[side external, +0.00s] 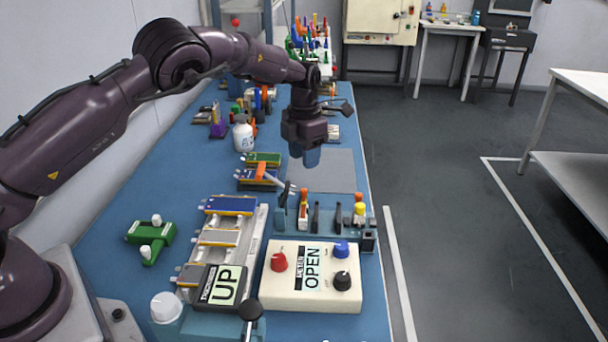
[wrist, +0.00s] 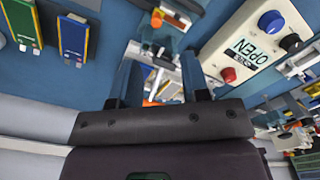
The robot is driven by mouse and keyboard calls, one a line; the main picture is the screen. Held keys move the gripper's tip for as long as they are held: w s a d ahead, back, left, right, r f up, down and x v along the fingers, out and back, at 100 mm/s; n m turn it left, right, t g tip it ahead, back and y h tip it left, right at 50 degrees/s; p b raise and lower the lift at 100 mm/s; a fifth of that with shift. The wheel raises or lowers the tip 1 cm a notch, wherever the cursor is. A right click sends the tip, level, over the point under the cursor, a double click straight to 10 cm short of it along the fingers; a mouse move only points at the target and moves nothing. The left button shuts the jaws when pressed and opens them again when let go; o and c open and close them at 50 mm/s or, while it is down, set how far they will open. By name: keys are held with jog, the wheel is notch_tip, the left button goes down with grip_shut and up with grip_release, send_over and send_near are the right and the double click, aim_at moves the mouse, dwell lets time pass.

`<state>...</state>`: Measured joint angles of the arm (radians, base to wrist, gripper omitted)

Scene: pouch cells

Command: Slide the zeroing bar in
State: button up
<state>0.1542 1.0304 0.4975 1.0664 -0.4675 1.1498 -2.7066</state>
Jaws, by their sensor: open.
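My gripper (side external: 311,160) hangs pointing down above the far part of the bench, over or near a grey mat (side external: 338,178). In the wrist view its two blue fingers (wrist: 158,64) stand apart with nothing clearly held between them. A blue test fixture (side external: 325,214) with black uprights and orange and yellow handles sits nearer the camera. The meter box also shows in the wrist view (wrist: 255,45). I cannot tell for certain which piece is the zeroing bar; an orange-topped piece (side external: 304,196) stands at the fixture.
A grey rack (side external: 218,237) holds a blue-topped cell, beside a display (side external: 221,286) reading UP. A green clamp (side external: 151,234) lies left. Green and blue cells (side external: 262,160), a white bottle (side external: 243,133) and coloured tools stand farther back.

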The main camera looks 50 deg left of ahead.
notch_tip(320, 180, up, 4)
jog(key=shift+f, duration=0.1)
dwell(0.4)
